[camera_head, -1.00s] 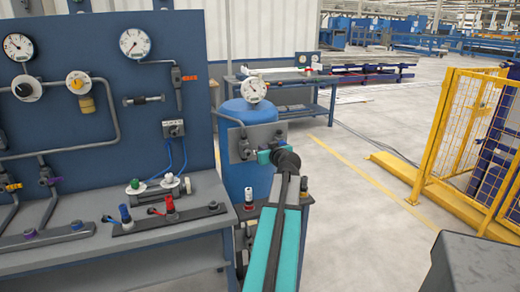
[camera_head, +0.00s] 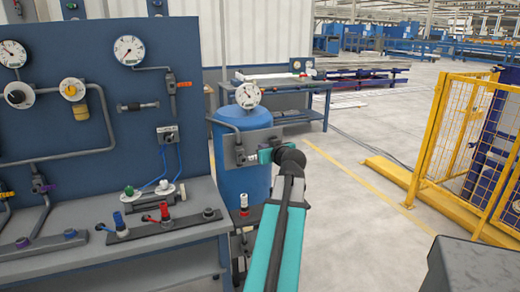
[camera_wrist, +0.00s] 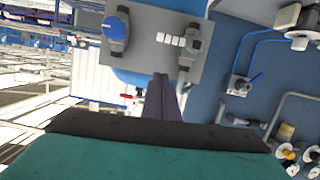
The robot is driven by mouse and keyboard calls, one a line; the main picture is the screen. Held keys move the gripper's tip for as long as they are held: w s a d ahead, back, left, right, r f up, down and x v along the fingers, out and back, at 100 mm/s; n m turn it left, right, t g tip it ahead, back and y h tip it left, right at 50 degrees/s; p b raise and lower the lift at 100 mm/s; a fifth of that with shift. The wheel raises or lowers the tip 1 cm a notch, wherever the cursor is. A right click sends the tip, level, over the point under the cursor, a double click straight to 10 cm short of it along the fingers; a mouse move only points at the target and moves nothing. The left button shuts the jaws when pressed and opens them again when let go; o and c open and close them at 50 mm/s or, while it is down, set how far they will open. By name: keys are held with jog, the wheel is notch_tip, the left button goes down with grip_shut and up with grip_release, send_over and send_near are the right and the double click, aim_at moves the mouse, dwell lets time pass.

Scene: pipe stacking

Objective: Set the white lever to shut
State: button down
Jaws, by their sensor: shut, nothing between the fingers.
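In the wrist view, a grey plate (camera_wrist: 142,68) carries a blue-topped fitting (camera_wrist: 113,27) on the left and a grey valve (camera_wrist: 190,47) on the right. A short row of white pieces (camera_wrist: 170,40) lies between them, beside the valve. It may be the white lever, but I cannot tell for sure. My gripper (camera_wrist: 160,77) is shut and empty, its dark fingertips overlapping the plate's lower edge in the picture. Whether they touch it is unclear. In the head view, my teal and black arm end hides part of the same plate (camera_head: 262,137) in front of the blue tank.
The blue tank (camera_head: 228,180) has a round gauge (camera_head: 248,95) above it. A workbench (camera_head: 150,243) with a blue pipe panel (camera_head: 110,100) stands at the left. A yellow fence (camera_head: 430,140) stands at the right, with open floor (camera_head: 345,215) between.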

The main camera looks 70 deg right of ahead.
jog(key=shift+b+v, duration=0.35)
jog(key=shift+v, duration=2.05)
